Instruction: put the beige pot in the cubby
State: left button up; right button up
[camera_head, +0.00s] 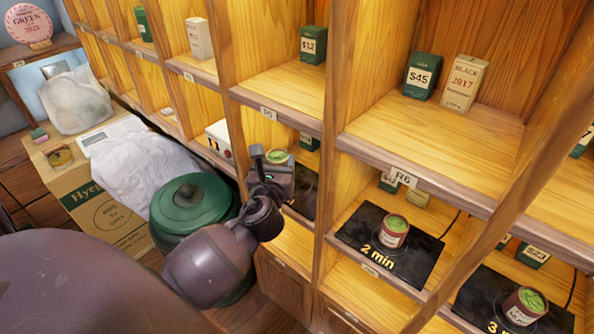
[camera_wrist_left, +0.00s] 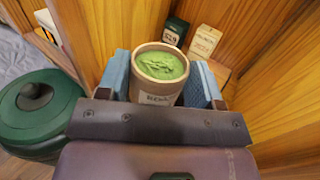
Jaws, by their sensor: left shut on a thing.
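The beige pot (camera_wrist_left: 160,74) with green contents stands upright between the blue pads of my left gripper (camera_wrist_left: 163,85) in the left wrist view. The gripper is shut on it. In the head view, the left gripper (camera_head: 272,165) holds the pot (camera_head: 277,156) in front of a lower shelf cubby with a dark mat (camera_head: 303,193). The gripper hides part of that cubby. I cannot tell whether the pot is past its front edge. My right gripper is not in view.
The cubby to the right has a black "2 min" mat (camera_head: 356,235) with a red-sided pot (camera_head: 394,231). Another such pot (camera_head: 524,306) stands further right. Wooden dividers and a shelf (camera_head: 440,140) enclose the cubbies. A green lidded container (camera_head: 187,202) stands below left.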

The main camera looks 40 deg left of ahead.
pick_arm(q)
jog(key=w+b, duration=0.1)
jog(key=w, duration=0.6)
jog(key=f+b, duration=0.1)
jog(key=f, duration=0.1)
jog(key=f+b, duration=0.1)
jog(key=f, duration=0.2)
jog(key=f+b, duration=0.1)
jog(key=f, duration=0.1)
jog(key=shift+s+d+f, duration=0.15)
jog(key=shift+d+f, duration=0.05)
jog(key=shift+d, duration=0.05)
jog(key=shift+r, duration=0.25)
jog(key=shift+f, duration=0.5)
jog(key=shift+f+b, duration=0.15)
jog(key=shift+b, duration=0.15)
jog(key=o, duration=1)
